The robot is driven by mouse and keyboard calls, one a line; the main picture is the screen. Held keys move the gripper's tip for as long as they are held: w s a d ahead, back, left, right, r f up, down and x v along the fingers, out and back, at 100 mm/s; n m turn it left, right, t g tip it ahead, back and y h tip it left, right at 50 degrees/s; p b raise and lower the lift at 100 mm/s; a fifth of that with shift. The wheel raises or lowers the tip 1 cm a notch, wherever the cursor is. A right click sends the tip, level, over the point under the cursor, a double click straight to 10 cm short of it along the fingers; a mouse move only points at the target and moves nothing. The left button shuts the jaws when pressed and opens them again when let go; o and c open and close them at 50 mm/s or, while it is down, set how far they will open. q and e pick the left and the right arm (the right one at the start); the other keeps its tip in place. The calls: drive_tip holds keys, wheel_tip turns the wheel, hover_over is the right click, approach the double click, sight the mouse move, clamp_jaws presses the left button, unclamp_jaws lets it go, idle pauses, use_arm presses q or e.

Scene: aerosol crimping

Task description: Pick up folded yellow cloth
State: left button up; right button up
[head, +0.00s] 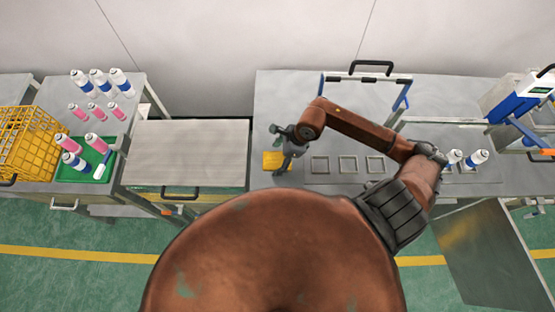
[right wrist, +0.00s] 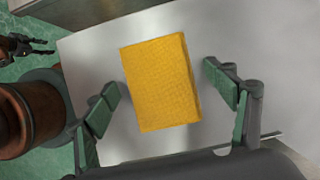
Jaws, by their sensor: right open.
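The folded yellow cloth (head: 271,161) lies flat on the grey worktable, near its left end. In the right wrist view the cloth (right wrist: 160,82) is a thick, slightly tilted rectangular block. My right gripper (head: 284,164) is over the cloth's right side in the head view. In the right wrist view its green-padded fingers are spread wide on both sides of the cloth, with gaps and nothing between the pads touching it. A dark gripper, seemingly my left (right wrist: 27,45), shows small at the upper left of the wrist view; its opening is unclear.
Several square frames (head: 347,165) lie right of the cloth. White-and-blue cans (head: 476,158) stand farther right. A blue-legged stand (head: 405,103) is behind. At left are a lower bench (head: 185,150), a green tray (head: 98,172) with cans and a yellow wire basket (head: 30,150).

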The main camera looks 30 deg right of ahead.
drive_tip(key=shift+f+b, duration=0.25)
drive_tip(key=shift+b, duration=0.15)
idle(0.3)
drive_tip(key=c, duration=1.1)
